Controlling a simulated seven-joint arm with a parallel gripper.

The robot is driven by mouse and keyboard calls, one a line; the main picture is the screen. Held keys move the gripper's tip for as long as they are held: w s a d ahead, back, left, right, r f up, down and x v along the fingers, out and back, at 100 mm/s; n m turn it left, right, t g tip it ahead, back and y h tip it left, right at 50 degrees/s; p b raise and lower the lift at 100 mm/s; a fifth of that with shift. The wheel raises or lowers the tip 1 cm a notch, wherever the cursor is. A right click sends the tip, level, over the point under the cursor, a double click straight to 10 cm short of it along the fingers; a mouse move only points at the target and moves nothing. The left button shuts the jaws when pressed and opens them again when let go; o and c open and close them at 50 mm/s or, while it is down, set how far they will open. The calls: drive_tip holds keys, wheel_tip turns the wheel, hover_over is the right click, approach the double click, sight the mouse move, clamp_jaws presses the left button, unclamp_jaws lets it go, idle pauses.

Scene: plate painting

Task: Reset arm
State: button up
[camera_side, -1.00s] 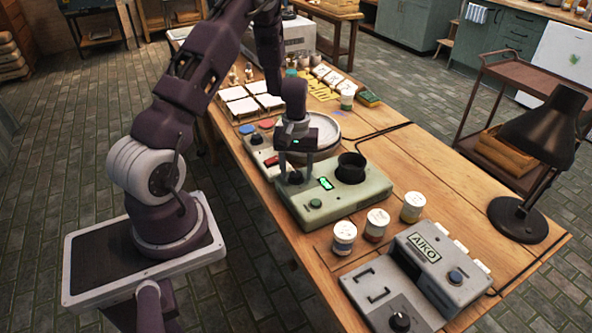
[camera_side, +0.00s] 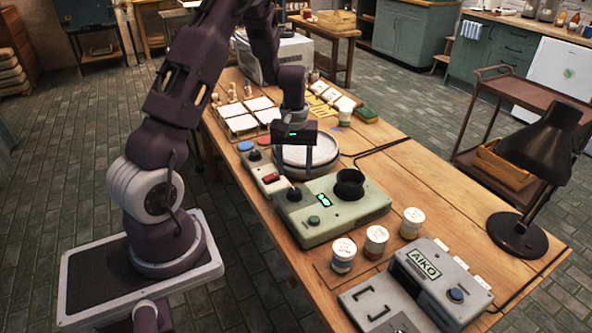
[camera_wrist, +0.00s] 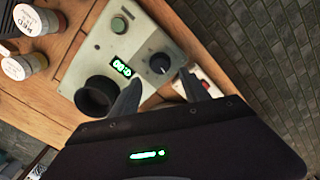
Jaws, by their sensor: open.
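The round pale plate (camera_side: 308,153) sits on a turntable-like base, partly hidden by my gripper.
Three paint jars (camera_side: 375,242) stand right of the green box. A grey AIKO machine (camera_side: 425,268) and black desk lamp (camera_side: 540,150) are at the right end. White tiles (camera_side: 242,123) and a red-buttoned controller (camera_side: 268,178) lie to the left.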

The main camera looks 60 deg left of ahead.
drive_tip(key=s+d+r+m+t, duration=0.1)
drive_tip(key=s+d+r+m, duration=0.15)
drive_tip(key=d+r, duration=0.55)
drive_tip(key=s+d+r+m+t, duration=0.1)
drive_tip(key=d+r+m+t, duration=0.15)
drive_tip(key=d+r, duration=0.55)
drive_tip(key=s+d+r+m+t, duration=0.1)
drive_tip(key=s+d+r+m, duration=0.2)
drive_tip(key=s, duration=0.4)
drive_tip(key=s+d+r+m+t, duration=0.1)
drive_tip(key=s+d+r+m, duration=0.2)
drive_tip(key=s, duration=0.5)
drive_tip(key=shift+v, duration=0.8)
drive_tip(key=shift+w, duration=0.1)
